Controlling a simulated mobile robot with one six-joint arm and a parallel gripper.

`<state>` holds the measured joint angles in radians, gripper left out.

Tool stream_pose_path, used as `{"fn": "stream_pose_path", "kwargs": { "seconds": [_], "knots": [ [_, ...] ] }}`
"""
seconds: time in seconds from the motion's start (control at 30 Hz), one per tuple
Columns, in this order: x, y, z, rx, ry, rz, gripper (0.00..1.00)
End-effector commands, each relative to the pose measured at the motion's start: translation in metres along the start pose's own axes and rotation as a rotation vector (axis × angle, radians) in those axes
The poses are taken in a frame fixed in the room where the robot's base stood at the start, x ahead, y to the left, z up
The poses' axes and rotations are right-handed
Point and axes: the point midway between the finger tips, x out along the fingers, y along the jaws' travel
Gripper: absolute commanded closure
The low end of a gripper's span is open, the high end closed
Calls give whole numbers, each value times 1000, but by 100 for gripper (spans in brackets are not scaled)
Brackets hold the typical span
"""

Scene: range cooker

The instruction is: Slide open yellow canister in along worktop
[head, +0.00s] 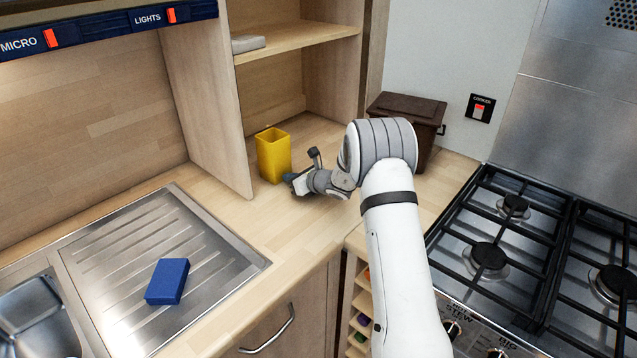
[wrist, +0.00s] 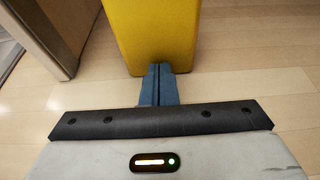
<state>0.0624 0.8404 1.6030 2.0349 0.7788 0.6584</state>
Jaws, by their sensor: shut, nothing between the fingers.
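The open yellow canister (head: 273,156) stands upright on the worktop at the mouth of the wooden shelf unit, near its left side panel. In the wrist view the canister (wrist: 158,35) fills the top middle. My gripper (head: 287,178) is low over the worktop at the canister's right side in the head view. In the wrist view the two blue fingers of my gripper (wrist: 158,70) are together, with nothing between them. Their tips are at the canister's lower face, touching it or very close; I cannot tell which.
The shelf unit's side panel (head: 206,95) rises just left of the canister. A dark brown bin (head: 407,107) stands behind my arm. A blue block (head: 168,281) lies on the steel drainer (head: 112,270). The gas hob (head: 540,250) is at right. Worktop (head: 285,222) in front of the canister is clear.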

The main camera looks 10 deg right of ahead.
Motion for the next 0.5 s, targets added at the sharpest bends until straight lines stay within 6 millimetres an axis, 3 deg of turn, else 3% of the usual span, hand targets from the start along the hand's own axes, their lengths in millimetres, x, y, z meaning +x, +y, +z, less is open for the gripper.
{"fn": "stream_pose_path", "kwargs": {
  "seconds": [0.5],
  "knots": [
    [20,0,7,0,0,0,100]
  ]
}}
